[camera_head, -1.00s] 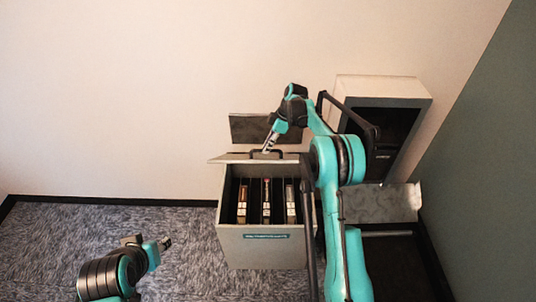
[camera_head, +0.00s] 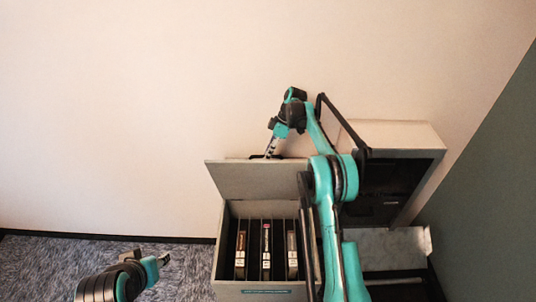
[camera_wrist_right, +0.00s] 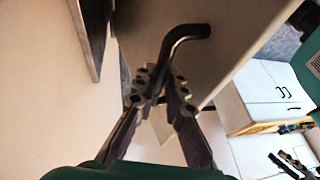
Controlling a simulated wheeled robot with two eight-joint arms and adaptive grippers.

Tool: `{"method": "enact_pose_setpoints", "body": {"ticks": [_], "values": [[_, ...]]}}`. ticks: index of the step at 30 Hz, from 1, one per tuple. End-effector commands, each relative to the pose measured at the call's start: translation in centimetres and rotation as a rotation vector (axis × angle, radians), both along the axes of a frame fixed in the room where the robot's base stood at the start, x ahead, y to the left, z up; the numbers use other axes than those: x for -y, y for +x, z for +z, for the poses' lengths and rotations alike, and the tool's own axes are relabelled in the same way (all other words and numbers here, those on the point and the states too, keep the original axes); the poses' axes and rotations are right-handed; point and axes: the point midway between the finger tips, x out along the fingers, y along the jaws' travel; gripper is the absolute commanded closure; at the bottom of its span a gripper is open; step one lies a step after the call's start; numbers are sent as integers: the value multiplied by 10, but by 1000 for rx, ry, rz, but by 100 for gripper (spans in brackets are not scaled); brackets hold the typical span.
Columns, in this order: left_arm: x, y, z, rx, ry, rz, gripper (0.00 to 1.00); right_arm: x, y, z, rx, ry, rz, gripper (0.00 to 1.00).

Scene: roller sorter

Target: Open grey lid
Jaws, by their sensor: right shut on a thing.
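The grey lid (camera_head: 255,180) stands raised at the back of the grey box (camera_head: 219,255), its broad inner face toward the head camera. The box is open in front of it and shows dark upright dividers with narrow book-like items (camera_head: 265,250). My right gripper (camera_head: 269,154) is at the lid's far top edge, shut on the black handle (camera_wrist_right: 187,35). In the right wrist view its fingertips (camera_wrist_right: 162,88) close around the bar and the pale lid (camera_wrist_right: 225,40) lies behind. My left gripper (camera_head: 163,260) is low at the left, away from the box; its fingers are too small to read.
A second grey box (camera_head: 395,134) with a dark open front stands right of the lid, behind my right arm. A pale wall (camera_head: 120,110) is close behind. Carpet (camera_head: 55,262) left of the box is clear. The right wrist view also shows white cabinets (camera_wrist_right: 270,90).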

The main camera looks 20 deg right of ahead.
Motion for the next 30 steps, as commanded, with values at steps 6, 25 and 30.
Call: {"method": "enact_pose_setpoints", "body": {"ticks": [6,25,30], "values": [[0,0,-1,0,0,0,60,1,1,-5,3,-6,-1,100],[0,0,0,0,0,0,60,9,2,16,1,-1,0,68],[0,0,0,0,0,0,60,23,5,44,0,-2,-1,68]]}}
